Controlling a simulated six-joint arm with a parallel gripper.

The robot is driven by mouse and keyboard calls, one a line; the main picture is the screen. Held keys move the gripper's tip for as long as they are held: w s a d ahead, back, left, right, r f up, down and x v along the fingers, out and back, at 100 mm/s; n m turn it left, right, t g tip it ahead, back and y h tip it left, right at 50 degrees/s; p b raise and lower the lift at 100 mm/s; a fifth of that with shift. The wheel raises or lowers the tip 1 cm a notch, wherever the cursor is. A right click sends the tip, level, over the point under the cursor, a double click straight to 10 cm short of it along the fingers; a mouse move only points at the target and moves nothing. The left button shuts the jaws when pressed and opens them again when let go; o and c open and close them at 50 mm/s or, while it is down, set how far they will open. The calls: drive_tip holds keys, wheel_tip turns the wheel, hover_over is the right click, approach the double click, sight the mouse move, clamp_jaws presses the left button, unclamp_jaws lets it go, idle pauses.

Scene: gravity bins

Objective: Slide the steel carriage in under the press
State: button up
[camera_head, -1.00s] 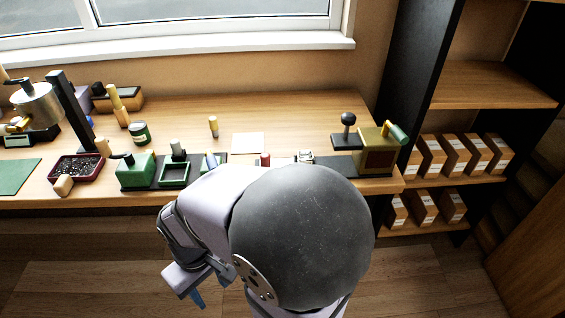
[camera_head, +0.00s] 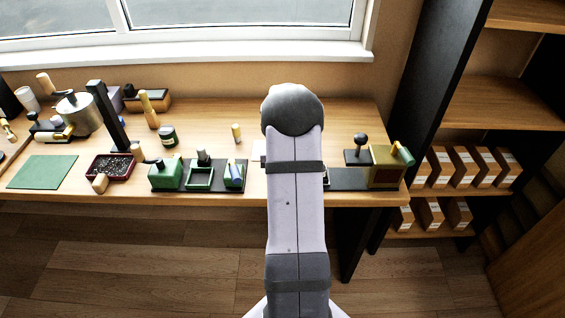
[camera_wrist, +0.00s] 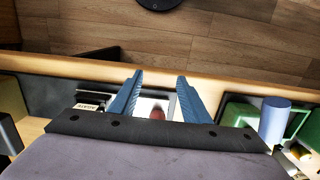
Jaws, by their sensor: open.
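In the wrist view, my gripper (camera_wrist: 160,76) is open with its blue fingers apart and nothing held. A pale steel-looking plate, apparently the carriage (camera_wrist: 148,106), shows between and beyond the fingers, with a red knob (camera_wrist: 157,114) on it. Beside it is a small block with a lettered label (camera_wrist: 88,102). In the head view my arm hides the carriage and my gripper. Whether my fingers touch anything cannot be told.
A black ball-topped knob (camera_head: 360,139) stands beside the press. Left of my arm are a green box (camera_head: 165,172), an open green frame (camera_head: 200,177) and a blue cylinder (camera_head: 237,172). A dark post (camera_head: 106,115) rises further left. The back-right tabletop is mostly clear.

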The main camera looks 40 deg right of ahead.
drive_tip(key=shift+m+t+h, duration=0.4)
drive_tip(key=w+d+r, duration=0.4)
drive_tip(key=w, duration=0.1)
drive_tip(key=shift+d+r, duration=0.2)
drive_tip(key=shift+r, duration=0.05)
drive_tip(key=r, duration=0.1)
drive_tip(key=r+m, duration=0.1)
drive_tip(key=r, duration=0.2)
drive_tip(key=shift+w+d, duration=0.25)
drive_tip(key=shift+w, duration=0.1)
drive_tip(key=shift+s+a+m, duration=0.15)
drive_tip(key=shift+s+m, duration=0.05)
drive_tip(key=shift+m, duration=0.2)
drive_tip(key=shift+f, duration=0.25)
drive_tip(key=shift+f+p, duration=1.2)
drive_tip(key=shift+f, duration=2.3)
drive_tip(key=shift+c, duration=0.6)
clamp_jaws()
